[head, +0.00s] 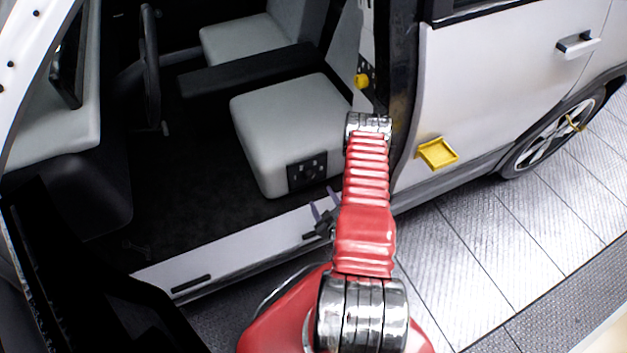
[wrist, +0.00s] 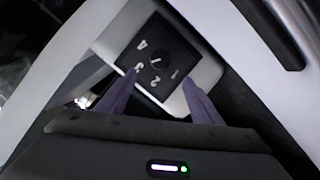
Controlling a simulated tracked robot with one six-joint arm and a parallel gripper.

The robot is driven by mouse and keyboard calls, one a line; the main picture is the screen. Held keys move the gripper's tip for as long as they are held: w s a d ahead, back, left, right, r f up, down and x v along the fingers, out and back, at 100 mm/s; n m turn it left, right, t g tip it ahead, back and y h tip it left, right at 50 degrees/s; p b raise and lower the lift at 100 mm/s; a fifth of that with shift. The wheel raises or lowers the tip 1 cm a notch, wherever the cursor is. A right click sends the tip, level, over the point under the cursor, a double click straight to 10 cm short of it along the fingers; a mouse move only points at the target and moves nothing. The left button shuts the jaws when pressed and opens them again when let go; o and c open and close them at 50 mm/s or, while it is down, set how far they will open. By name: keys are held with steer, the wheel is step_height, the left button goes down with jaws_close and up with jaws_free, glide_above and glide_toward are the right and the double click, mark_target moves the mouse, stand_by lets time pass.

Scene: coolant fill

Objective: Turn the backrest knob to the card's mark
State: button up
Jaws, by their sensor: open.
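A black square panel (wrist: 185,45) on the side of the pale seat base carries a round dark knob (wrist: 159,58) with white figures around part of it; 4, 3 and 2 seem readable. A short light mark shows on the knob, but I cannot tell exactly where it points. The panel also shows in the head view (head: 307,183). My gripper (wrist: 158,99) is open and empty, its two purple fingers apart, pointing toward the panel's lower edge. In the head view my gripper (head: 322,212) is low by the door sill, in front of the seat. I cannot make out a card.
The pale seat cushion (head: 290,112) is above the panel, and the white door sill (head: 235,248) runs below. A yellow knob (head: 362,81) sits on a panel by the pillar. A yellow tray (head: 437,153) is on the car's side.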

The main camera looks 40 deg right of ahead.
mark_target(312, 178)
steer(key=shift+s+f, duration=0.1)
stand_by(0.3)
steer(key=x, duration=1.3)
steer(key=shift+w+d+f, duration=0.15)
steer(key=shift+w, duration=0.2)
steer(key=shift+c, duration=0.7)
steer(key=c, duration=0.9)
steer(key=shift+s+d, duration=0.1)
steer(key=shift+d, duration=0.2)
steer(key=shift+a, duration=0.25)
